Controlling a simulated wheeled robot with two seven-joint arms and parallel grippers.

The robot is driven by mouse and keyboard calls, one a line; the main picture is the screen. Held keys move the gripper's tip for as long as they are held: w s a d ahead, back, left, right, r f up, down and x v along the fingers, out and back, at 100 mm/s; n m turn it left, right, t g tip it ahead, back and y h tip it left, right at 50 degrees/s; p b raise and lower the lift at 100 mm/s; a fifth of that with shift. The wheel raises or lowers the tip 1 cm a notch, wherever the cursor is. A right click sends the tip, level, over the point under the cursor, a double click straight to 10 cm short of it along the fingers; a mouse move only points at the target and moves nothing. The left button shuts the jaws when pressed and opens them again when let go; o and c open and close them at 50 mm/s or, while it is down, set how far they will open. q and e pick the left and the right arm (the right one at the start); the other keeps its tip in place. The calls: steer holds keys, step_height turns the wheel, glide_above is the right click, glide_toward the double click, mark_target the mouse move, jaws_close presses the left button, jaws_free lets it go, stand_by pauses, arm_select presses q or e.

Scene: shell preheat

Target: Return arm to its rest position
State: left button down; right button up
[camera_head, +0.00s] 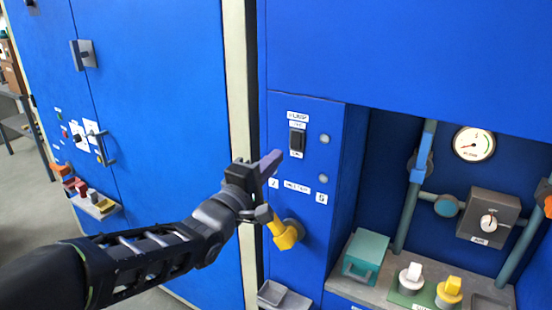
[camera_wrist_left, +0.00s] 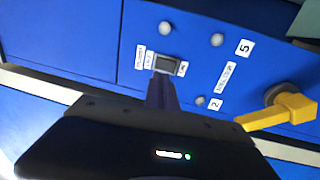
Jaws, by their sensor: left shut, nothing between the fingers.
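My left gripper (camera_head: 270,163) is shut and empty, in front of the blue cabinet panel, below and left of the black rocker switch (camera_head: 297,140). In the left wrist view its fingers (camera_wrist_left: 161,90) point up at the switch (camera_wrist_left: 167,64); whether they touch it I cannot tell. My left arm reaches in from the lower left. The yellow selector handle (camera_head: 287,236) sits just below and right of the gripper, and shows at the right in the left wrist view (camera_wrist_left: 285,110). My right gripper is not in view.
A recess at the right holds a gauge (camera_head: 474,144), pipes, a grey box with a dial (camera_head: 488,218), a teal box (camera_head: 366,255) and white and yellow knobs. A small grey tray (camera_head: 285,297) is below the handle. Blue doors with a latch (camera_head: 84,54) stand at the left.

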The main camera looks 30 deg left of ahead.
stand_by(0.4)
